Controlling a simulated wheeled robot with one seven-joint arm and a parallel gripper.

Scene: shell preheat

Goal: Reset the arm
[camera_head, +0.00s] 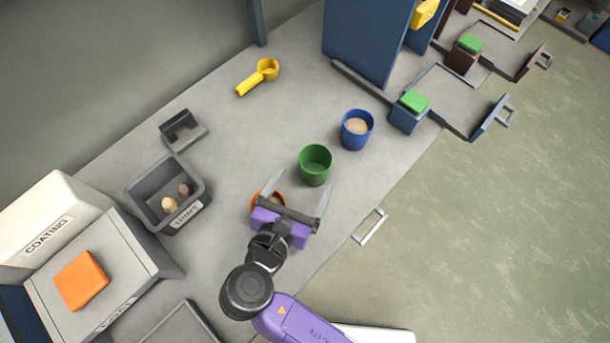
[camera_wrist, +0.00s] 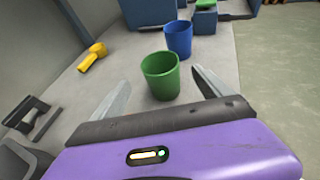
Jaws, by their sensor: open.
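My gripper (camera_head: 297,196) is purple with two pale fingers spread wide, open and empty. It also shows in the wrist view (camera_wrist: 160,92). It is above the grey counter (camera_head: 240,135), beside a green cup (camera_head: 315,167). The green cup (camera_wrist: 160,78) shows beyond and between the fingertips in the wrist view, and looks empty. An orange round thing (camera_head: 256,197) is mostly hidden under my gripper in the head view.
A blue cup (camera_head: 357,132) with tan contents stands behind the green cup. A yellow scoop (camera_head: 260,76) lies farther back. A grey bin (camera_head: 142,190) holds two small lumps. A white COATING box (camera_head: 50,220) and an orange block (camera_head: 80,281) are at left.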

